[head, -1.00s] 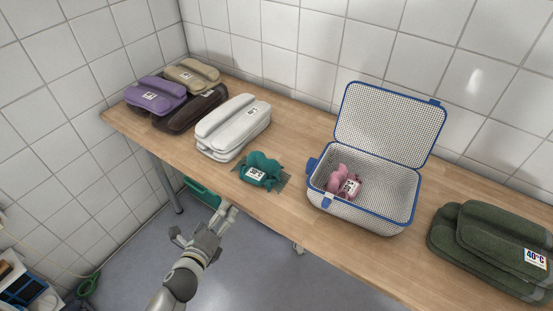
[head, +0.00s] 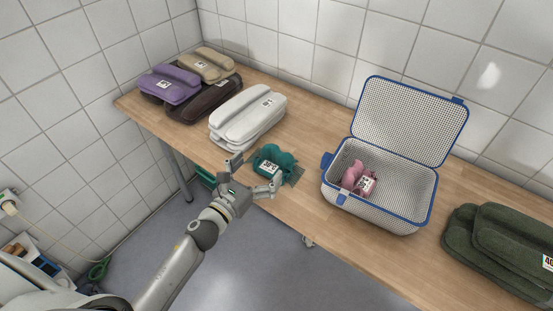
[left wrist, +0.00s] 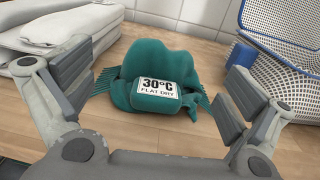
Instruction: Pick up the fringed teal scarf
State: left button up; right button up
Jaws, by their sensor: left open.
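The fringed teal scarf (head: 276,160) lies bunched on the wooden table near its front edge, with a white tag reading 30°C FLAT DRY. In the left wrist view the scarf (left wrist: 165,67) sits centred ahead, fringe showing on both sides. My left gripper (head: 254,176) is open at the table's front edge, just short of the scarf. In the left wrist view its two fingers (left wrist: 155,90) stand wide apart, one to each side of the scarf, with nothing between the pads. My right gripper is not in view.
A blue-rimmed mesh basket (head: 382,211) stands open right of the scarf, holding a pink cloth (head: 358,178). White folded towels (head: 247,118) lie close behind left. Purple (head: 170,88), tan and dark brown bundles are at the far left; green towels (head: 505,245) at the right.

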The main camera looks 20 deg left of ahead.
aim_at(274, 152)
pick_arm(q)
jog(key=shift+d+p+x, duration=0.1)
jog(key=shift+p+x, duration=0.15)
jog(key=shift+x, duration=1.5)
jog(key=shift+d+p+x, duration=0.15)
jog(key=shift+p+x, duration=0.1)
jog(key=shift+x, duration=1.45)
jog(key=shift+f, duration=0.15)
jog(key=shift+s, duration=0.1)
jog(key=shift+c, duration=0.4)
jog(key=c, duration=0.8)
jog(key=shift+c, duration=0.2)
